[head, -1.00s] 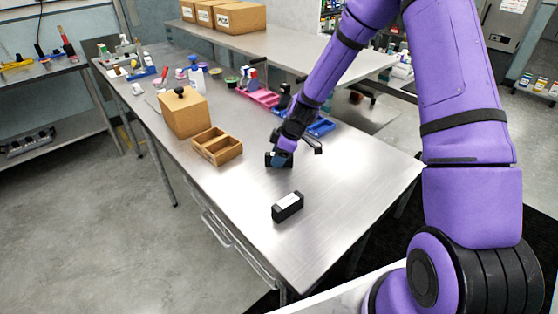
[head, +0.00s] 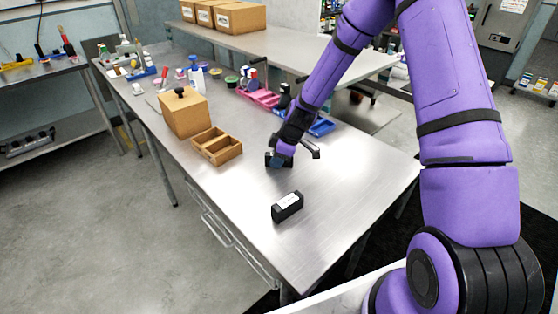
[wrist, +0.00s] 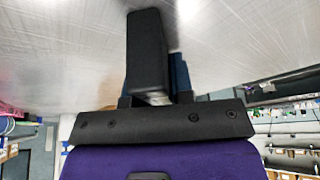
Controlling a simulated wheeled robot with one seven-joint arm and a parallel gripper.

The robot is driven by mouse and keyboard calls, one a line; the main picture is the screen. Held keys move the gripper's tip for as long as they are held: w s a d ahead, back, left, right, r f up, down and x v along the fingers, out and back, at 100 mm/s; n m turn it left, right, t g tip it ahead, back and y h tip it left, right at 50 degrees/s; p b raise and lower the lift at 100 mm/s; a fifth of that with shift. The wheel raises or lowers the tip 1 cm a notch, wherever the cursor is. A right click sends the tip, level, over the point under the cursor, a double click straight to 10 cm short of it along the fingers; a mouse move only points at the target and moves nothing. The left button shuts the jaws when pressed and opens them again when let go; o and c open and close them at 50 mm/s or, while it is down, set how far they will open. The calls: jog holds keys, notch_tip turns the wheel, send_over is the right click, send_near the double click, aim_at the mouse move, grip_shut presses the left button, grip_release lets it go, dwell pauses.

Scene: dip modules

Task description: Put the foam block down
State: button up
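I cannot tell whether the block touches the table.
A black box with a white label (head: 287,206) lies on the table (head: 340,195), nearer the front edge. A two-compartment wooden tray (head: 216,147) and a wooden box with a knob (head: 183,113) stand to the left. Blue (head: 321,127) and pink trays (head: 262,97) lie behind. Table right of my gripper is clear.

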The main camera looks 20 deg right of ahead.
grip_shut()
jog(key=shift+r, duration=0.15)
